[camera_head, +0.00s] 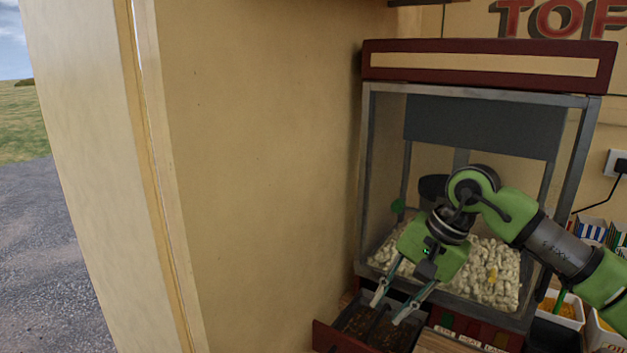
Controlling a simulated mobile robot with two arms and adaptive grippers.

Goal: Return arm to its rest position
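My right arm comes in from the right edge, green and dark grey. My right gripper (389,309) points down and left in front of the popcorn machine (485,72). Its two fingers are apart with nothing seen between them. The fingertips are over or just at a pulled-out drawer (340,337) with dark contents at the machine's lower left. I cannot tell whether they touch it. The arm hides part of the machine's glass and the popcorn (492,285) heaped inside. My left gripper is not in view.
A cream wall panel (260,150) stands close on the left of the machine. White tubs (565,308) and striped boxes (590,229) stand at the right near my arm. A black plug and cable (619,165) are on the right wall. Open gravel ground (45,260) lies outside at far left.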

